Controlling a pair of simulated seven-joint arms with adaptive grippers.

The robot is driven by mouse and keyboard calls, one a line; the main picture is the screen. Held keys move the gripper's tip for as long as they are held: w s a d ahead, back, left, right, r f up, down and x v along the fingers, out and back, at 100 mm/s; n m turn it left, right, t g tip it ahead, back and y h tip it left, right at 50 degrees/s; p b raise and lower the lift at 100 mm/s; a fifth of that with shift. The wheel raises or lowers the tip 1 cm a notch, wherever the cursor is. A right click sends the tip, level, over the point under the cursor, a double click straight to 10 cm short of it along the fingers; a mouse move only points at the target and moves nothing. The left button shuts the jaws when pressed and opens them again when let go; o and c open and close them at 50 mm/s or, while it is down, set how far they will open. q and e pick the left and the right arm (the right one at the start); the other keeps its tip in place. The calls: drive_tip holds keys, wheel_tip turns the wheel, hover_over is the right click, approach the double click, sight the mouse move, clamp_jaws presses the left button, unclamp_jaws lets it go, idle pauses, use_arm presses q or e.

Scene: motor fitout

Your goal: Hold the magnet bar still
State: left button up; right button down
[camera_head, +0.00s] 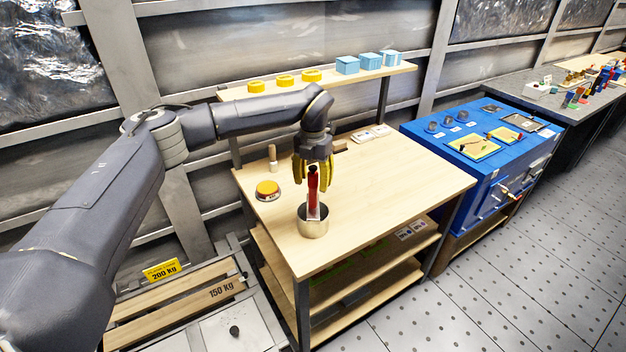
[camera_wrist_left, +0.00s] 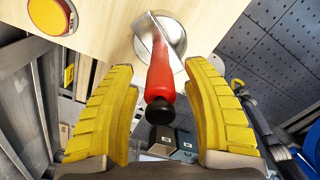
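A red-handled bar (camera_head: 313,183), which I take for the magnet bar, stands upright in a round metal cup (camera_head: 313,226) near the front edge of the wooden table (camera_head: 400,180). In the left wrist view the bar's red grip with a black end (camera_wrist_left: 161,82) points toward the camera, and its flat metal part reaches into the cup (camera_wrist_left: 172,35). My left gripper (camera_head: 313,182) is above the cup with its yellow fingers on either side of the red grip. In the left wrist view the fingers (camera_wrist_left: 160,75) are open, with clear gaps to the bar. My right gripper is not in view.
A yellow-topped round button (camera_head: 268,187) and a wooden-handled tool (camera_head: 272,155) are left of the cup. A raised shelf (camera_head: 330,78) behind carries yellow rings and blue boxes. A blue bench (camera_head: 485,175) stands to the right. The table's right half is mostly clear.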

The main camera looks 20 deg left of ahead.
use_arm(q)
clamp_jaws()
idle(0.6)
idle(1.7)
